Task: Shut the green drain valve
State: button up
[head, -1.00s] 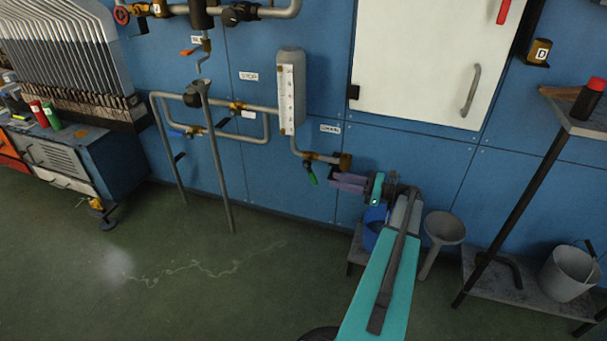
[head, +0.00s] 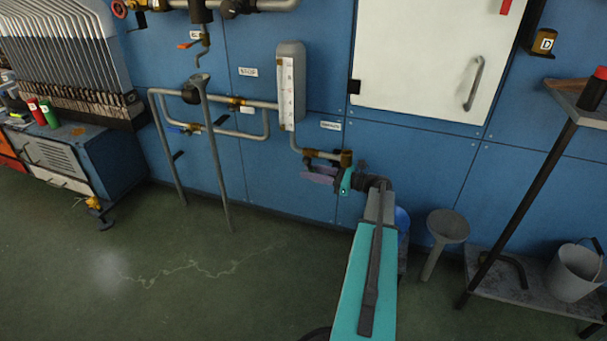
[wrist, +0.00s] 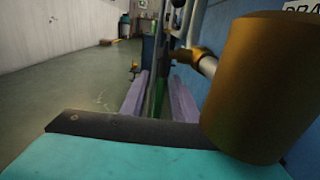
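The green drain valve handle (wrist: 158,97) shows in the wrist view as a narrow upright strip between the two purple fingers of my gripper (wrist: 157,100). The fingers are apart, with small gaps visible beside the handle. In the head view my gripper (head: 319,174) is just below the brass drain fitting (head: 322,154) and hides the green handle. The large brass pipe end (wrist: 262,85) fills the right of the wrist view, close beside my gripper. The drain label (head: 331,126) is on the wall above the fitting.
A grey gauge (head: 291,85) and pipework with other valves are on the blue wall to the left. The floor (head: 220,290) at left is clear.

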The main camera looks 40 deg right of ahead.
aim_at(309, 171)
jog(key=shift+b+x, duration=0.4)
jog(key=shift+x, duration=1.15)
jog(key=shift+c, duration=0.3)
grip_shut()
